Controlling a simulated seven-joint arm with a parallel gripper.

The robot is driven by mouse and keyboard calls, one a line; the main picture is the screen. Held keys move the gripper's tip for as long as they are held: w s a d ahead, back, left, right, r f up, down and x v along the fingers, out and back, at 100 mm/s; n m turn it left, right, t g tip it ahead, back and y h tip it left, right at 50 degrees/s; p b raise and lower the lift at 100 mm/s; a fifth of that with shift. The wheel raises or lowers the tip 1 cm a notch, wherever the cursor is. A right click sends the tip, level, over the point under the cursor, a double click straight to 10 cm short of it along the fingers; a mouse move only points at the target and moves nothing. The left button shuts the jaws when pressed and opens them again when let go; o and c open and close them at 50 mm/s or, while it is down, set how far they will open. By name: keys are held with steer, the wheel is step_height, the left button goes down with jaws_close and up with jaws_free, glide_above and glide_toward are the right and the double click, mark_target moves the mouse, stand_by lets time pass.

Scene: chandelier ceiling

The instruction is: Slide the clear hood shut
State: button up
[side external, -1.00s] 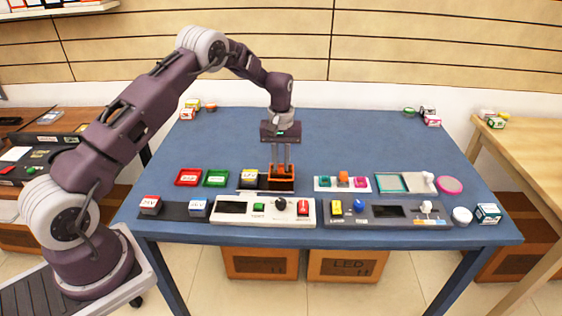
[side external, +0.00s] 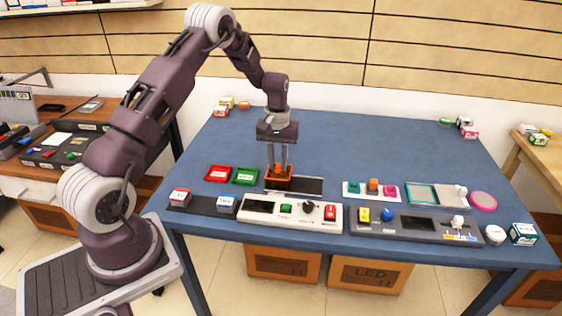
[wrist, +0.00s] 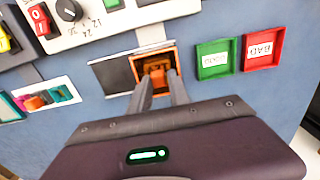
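The hood (side external: 278,184) is a small orange-framed box at the left end of a dark track plate (side external: 308,186) near the table's middle. In the wrist view the hood (wrist: 169,55) shows as an orange frame, with the bare dark plate (wrist: 111,75) to its left. Its clear panels are hard to make out. My gripper (side external: 278,168) points straight down onto it. In the wrist view my gripper (wrist: 158,76) has its fingertips on either side of an orange piece on the hood and appears closed on it. The block under the hood is hidden.
Green (side external: 245,176) and red (side external: 218,173) trays lie left of the hood. A white control panel (side external: 270,218) stands in front. Several coloured pieces sit in a white holder (side external: 355,195) to the right.

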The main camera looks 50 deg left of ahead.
mark_target(277, 165)
steer(key=o, duration=0.4)
steer(key=shift+s+a, duration=0.15)
steer(key=shift+a, duration=0.1)
steer(key=shift+c, duration=0.2)
steer(key=shift+d, duration=0.1)
step_height(277, 165, up, 7)
steer(key=shift+r, duration=0.1)
steer(key=shift+r, duration=2.45)
jaws_close()
